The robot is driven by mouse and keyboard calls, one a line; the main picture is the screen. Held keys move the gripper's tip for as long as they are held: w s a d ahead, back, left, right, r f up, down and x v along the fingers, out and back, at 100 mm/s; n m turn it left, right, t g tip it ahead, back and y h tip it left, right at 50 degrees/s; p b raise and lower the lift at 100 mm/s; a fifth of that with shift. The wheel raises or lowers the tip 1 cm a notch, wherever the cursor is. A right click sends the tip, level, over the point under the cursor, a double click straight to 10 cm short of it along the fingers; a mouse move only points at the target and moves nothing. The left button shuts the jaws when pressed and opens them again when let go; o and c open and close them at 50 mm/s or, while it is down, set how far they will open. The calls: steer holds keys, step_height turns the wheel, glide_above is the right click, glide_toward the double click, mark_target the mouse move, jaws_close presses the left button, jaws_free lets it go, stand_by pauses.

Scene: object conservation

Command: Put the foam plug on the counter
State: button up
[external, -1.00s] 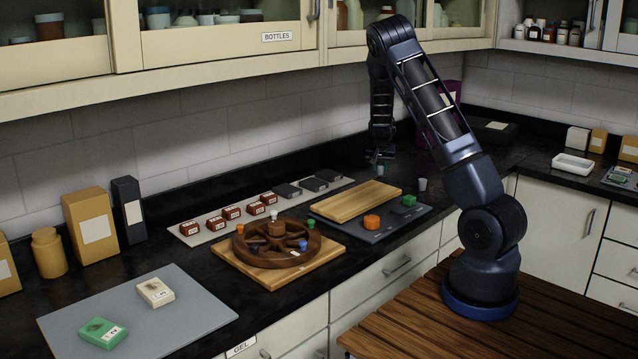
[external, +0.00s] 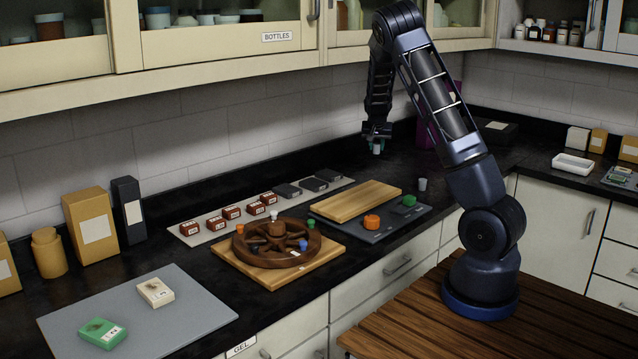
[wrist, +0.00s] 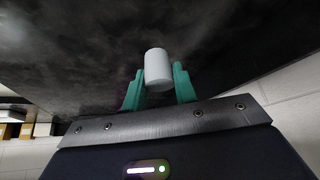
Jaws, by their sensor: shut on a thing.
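My gripper (external: 377,150) is raised above the back of the black counter (external: 345,158), behind the wooden board. In the wrist view its green fingers (wrist: 157,88) are shut on a pale grey-white cylinder, which looks like the foam plug (wrist: 158,66). The plug sticks out past the fingertips, with dark counter surface behind it. A gap shows between the gripper and the counter.
A wooden board (external: 356,201) lies on a dark mat with an orange disc (external: 372,222) and a green block (external: 409,200). A small grey cup (external: 422,184) stands beside it. A brown wheel (external: 276,244) with coloured pegs lies left. Counter behind the board is bare.

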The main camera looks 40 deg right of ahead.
steer(key=w+a+n+y, duration=0.25)
steer(key=a+n, duration=0.45)
steer(key=a, duration=2.5)
steer(key=w+a+n+t+y, duration=0.1)
steer(key=a+n+y, duration=0.4)
steer(key=a, duration=2.6)
steer(key=w+a+n+y, duration=0.2)
steer(key=a+n, duration=0.6)
steer(key=a, duration=2.4)
steer(key=shift+h, duration=0.25)
steer(key=shift+f, duration=4.8)
steer(key=shift+s+f, duration=0.1)
steer(key=o, duration=0.9)
